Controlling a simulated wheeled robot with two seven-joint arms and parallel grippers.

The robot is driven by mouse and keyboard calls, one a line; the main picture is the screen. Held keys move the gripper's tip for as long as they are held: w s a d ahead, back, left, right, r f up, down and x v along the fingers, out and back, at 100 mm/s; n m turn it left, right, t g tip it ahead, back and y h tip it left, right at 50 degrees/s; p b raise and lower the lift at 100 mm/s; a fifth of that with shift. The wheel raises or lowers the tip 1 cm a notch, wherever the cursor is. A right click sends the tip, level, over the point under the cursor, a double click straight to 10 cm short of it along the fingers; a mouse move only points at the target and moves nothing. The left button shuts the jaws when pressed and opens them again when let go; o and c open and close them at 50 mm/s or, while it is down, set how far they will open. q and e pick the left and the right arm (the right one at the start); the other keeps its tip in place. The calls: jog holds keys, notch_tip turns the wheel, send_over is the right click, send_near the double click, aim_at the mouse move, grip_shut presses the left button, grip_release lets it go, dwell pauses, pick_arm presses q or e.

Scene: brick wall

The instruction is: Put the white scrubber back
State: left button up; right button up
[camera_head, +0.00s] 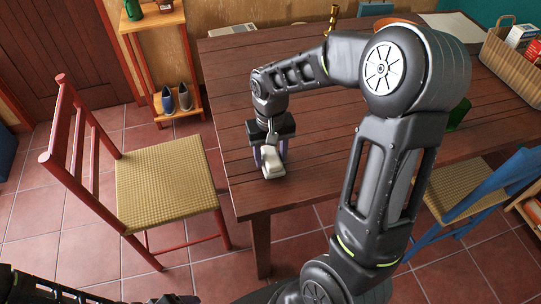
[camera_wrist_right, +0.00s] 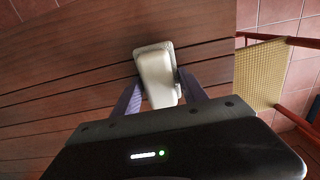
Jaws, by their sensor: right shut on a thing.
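The white scrubber (camera_head: 271,163) is near the left end of the brown wooden table (camera_head: 225,80). My right gripper (camera_head: 270,158) points down and is shut on it. In the right wrist view the scrubber (camera_wrist_right: 156,74) is pale and oblong, and it sits between the two purple-grey fingers of the right gripper (camera_wrist_right: 158,95). I cannot tell whether the scrubber touches the table top. My left arm shows only in part at the bottom left of the head view, and its fingertips are not clearly seen.
A red chair with a woven seat (camera_head: 165,180) stands left of the table. A small wooden shelf (camera_head: 160,60) holds shoes. A wicker basket (camera_head: 510,70) and an orange bowl (camera_head: 395,23) are at the table's far side. A blue chair (camera_head: 470,190) stands at the right.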

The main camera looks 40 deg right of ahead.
aim_at(271, 153)
jog(key=shift+f, duration=0.2)
jog(key=shift+f, duration=0.25)
jog(key=o, duration=1.3)
jog(key=shift+r, duration=0.1)
jog(key=shift+r, duration=0.1)
notch_tip(271, 153, up, 12)
jog(key=shift+r+p, duration=0.1)
jog(key=shift+p, duration=0.2)
